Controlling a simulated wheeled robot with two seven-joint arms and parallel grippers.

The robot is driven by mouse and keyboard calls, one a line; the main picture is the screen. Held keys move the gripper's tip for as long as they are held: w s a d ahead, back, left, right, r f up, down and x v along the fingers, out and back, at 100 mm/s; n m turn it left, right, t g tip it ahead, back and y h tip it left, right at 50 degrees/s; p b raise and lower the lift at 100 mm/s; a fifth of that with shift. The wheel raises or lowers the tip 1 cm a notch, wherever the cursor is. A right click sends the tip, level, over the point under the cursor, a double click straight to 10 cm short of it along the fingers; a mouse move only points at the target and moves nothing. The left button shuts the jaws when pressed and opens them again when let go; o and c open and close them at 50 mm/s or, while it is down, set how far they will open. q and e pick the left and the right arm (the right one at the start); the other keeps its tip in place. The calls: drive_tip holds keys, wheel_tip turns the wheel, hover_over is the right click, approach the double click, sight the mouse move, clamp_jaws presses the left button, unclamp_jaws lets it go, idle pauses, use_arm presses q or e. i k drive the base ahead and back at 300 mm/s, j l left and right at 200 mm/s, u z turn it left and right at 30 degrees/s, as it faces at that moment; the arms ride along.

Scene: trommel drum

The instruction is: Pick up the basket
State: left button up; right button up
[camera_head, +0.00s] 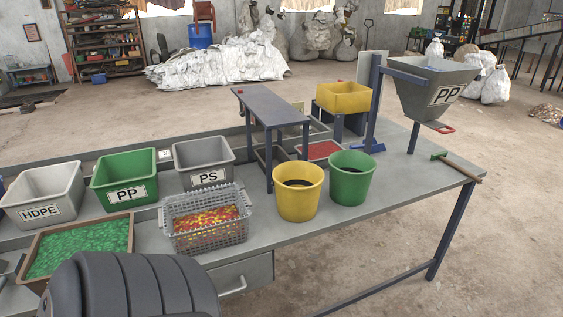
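The basket (213,238) is a grey wire-mesh basket with a looped handle at each end. It stands upright on the grey workbench (395,185), left of the yellow bucket, and red and yellow flakes (205,219) show in it. No gripper is on the basket. A dark, ribbed, rounded part of my own body fills the bottom left, in front of the basket. Neither of my grippers is in view.
A tray of green flakes (37,253) lies left of the basket. HDPE (41,212), PP (128,193) and PS (209,177) bins stand behind. Yellow (298,203) and green (350,188) buckets stand to the right. A small raised stand (270,105) is behind. The bench's right front is clear.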

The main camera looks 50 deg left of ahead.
sight(205, 220)
drive_tip(key=u, duration=1.4)
